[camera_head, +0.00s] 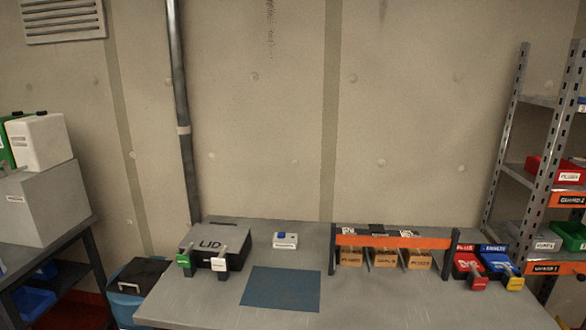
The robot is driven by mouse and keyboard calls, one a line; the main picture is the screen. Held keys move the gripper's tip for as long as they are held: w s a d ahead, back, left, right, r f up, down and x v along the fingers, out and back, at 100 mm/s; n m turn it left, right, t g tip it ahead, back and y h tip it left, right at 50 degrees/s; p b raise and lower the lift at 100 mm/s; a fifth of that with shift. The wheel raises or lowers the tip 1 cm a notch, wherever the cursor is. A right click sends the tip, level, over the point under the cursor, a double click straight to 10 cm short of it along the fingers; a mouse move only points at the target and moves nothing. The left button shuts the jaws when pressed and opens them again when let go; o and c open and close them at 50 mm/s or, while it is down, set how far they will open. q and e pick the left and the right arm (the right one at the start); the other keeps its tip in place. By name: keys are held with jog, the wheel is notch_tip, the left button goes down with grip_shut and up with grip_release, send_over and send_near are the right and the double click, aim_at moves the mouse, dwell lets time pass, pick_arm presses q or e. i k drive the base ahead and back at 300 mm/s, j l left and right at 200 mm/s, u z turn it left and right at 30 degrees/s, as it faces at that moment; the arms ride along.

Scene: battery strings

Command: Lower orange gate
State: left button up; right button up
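The orange gate (393,241) is a horizontal orange bar between two dark upright posts on the right half of the grey table. The bar sits near the top of the posts. Below it, three tan labelled boxes (384,258) stand in a row, their lower parts showing under the bar. Dark and white-labelled parts (376,230) show just behind and above the bar. Neither of my grippers shows in the head view.
A grey box marked LID (215,243) stands at the table's left, with green and white tagged handles before it. A blue mat (281,288) lies bare at centre. A small white box (285,240) stands behind it. Red (466,261) and blue (497,262) bins stand right of the gate.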

aim_at(372, 241)
jog(key=i+l+z, duration=0.1)
jog(key=i+l, duration=0.3)
jog(key=l, duration=0.2)
jog(key=i+l+z, duration=0.1)
jog(key=i+l, duration=0.35)
jog(key=l, duration=0.15)
